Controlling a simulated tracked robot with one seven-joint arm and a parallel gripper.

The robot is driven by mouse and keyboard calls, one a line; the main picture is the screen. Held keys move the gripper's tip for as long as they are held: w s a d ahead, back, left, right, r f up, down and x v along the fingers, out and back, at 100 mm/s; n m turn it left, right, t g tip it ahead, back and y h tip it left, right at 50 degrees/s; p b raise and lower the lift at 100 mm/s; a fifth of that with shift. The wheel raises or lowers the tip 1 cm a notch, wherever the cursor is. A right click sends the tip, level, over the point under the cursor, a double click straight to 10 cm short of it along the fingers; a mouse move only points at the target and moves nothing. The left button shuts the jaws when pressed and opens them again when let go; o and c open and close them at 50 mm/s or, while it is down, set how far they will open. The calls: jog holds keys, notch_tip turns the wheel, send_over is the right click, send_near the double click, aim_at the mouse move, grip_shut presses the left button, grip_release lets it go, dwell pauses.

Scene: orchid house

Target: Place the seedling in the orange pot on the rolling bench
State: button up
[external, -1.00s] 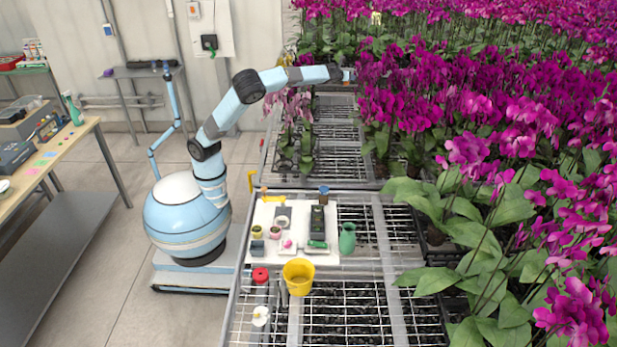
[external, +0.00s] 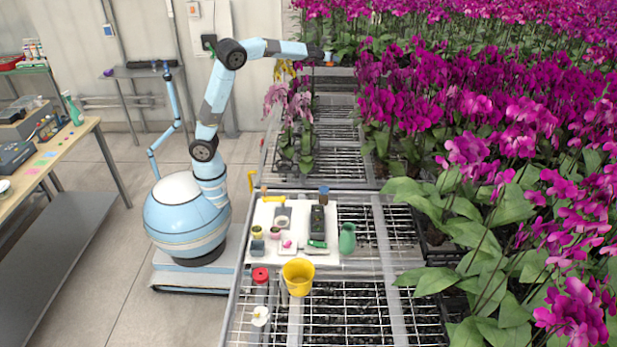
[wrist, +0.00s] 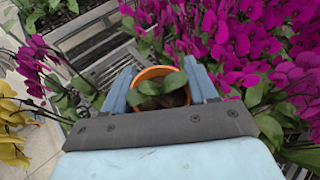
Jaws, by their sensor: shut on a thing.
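In the wrist view, my gripper (wrist: 160,88) is shut on the orange pot (wrist: 152,73), with one blue finger on each side of it. The seedling's broad green leaves (wrist: 165,85) spread over the pot's rim, and dark potting medium shows below them. In the external view, my gripper (external: 328,57) is at the far end of the raised arm, high over the back of the bench. The pot is very small there. The metal mesh bench (external: 338,165) runs below; its rear part has open stretches beside the orchids.
Magenta orchids (external: 430,110) crowd the right side and back. Pale pink orchids (external: 292,105) and yellow blooms (external: 285,70) stand left of the gripper. Nearer, a white mat (external: 265,215) carries small pots and tools, beside a green vase (external: 347,238) and a yellow bucket (external: 298,277).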

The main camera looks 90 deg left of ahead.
jog(key=s+a+f+m+t+h, duration=0.2)
jog(key=s+a+f+m+h, duration=0.15)
jog(key=f, duration=0.75)
jog(key=s+a+f+m+t+h, duration=0.2)
jog(key=s+a+f, duration=0.15)
jog(key=f, duration=0.75)
jog(key=s+d+f+m+h, duration=0.2)
jog(key=s+f, duration=0.1)
jog(key=f, duration=0.5)
jog(key=s+d+f+m+h, duration=0.15)
jog(key=s+f, duration=0.25)
jog(key=f, duration=0.4)
send_over(324, 131)
jog(key=shift+t, duration=0.4)
jog(key=f, duration=0.8)
jog(key=shift+s+f, duration=0.35)
jog(key=shift+f, duration=0.05)
jog(key=shift+w+a+f, duration=0.15)
jog(key=shift+w+f, duration=0.15)
jog(key=shift+f, duration=0.25)
jog(key=shift+w+f, duration=0.1)
jog(key=shift+f, duration=1.4)
